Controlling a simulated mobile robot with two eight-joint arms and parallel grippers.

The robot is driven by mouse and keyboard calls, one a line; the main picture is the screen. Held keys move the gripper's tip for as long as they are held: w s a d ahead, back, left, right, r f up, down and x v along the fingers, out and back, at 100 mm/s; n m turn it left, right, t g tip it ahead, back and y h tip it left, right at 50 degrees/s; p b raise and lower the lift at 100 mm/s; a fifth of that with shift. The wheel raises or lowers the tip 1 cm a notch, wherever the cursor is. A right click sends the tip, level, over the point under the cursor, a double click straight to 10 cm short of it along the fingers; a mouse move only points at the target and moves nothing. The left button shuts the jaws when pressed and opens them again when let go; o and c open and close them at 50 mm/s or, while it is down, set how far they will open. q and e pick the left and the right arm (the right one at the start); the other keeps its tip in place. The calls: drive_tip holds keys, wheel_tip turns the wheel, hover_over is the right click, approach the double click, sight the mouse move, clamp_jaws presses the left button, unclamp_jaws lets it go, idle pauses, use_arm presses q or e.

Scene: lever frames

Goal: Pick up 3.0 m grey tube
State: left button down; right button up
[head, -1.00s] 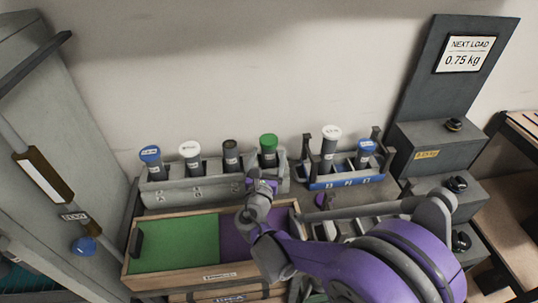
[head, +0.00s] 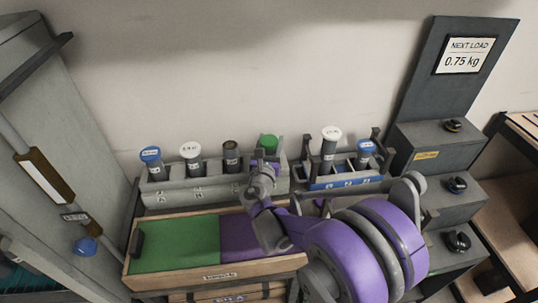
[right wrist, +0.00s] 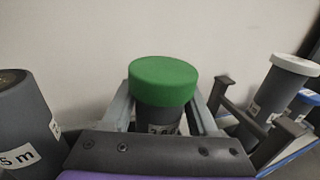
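A grey tube with a green cap (head: 268,142) stands upright in the grey rack (head: 160,198), at its right end. In the right wrist view the green-capped tube (right wrist: 163,82) is in the middle, its label mostly hidden, so I cannot read its length. My right gripper (head: 266,153) is at this tube, one finger on each side just below the cap. The fingers look open, with no clear grip on it. My left gripper is not in view.
Tubes with blue (head: 151,155), white (head: 190,150) and dark (head: 231,147) tops stand left in the same rack. A blue rack (head: 345,182) holds white-capped (head: 331,134) and blue-capped (head: 366,148) tubes to the right. A green-and-purple tray (head: 175,243) lies in front.

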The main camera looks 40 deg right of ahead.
clamp_jaws()
drive_tip(key=shift+r, duration=0.1)
